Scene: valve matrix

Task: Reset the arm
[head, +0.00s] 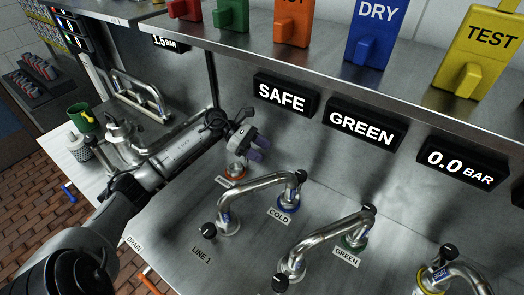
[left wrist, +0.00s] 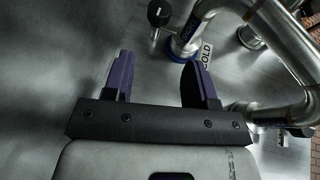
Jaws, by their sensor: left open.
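My left arm reaches in from the left in the head view. My left gripper (head: 257,148) hangs over the back of the steel worktop, near the upright panel and above an orange-ringed port (head: 235,174). In the left wrist view its purple fingers (left wrist: 160,82) stand apart with nothing between them. The bent COLD pipe (head: 262,184), with a blue ring at its base, is just right of and in front of the gripper. It also shows in the left wrist view (left wrist: 275,40), apart from the fingers. My right gripper is not in view.
A GREEN pipe (head: 325,232) stands further right, and another bent pipe (head: 455,275) at the lower right. Display plates reading SAFE (head: 284,93), GREEN (head: 364,124) and 0.0 BAR (head: 460,166) line the panel. A green mug (head: 82,116) stands at left.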

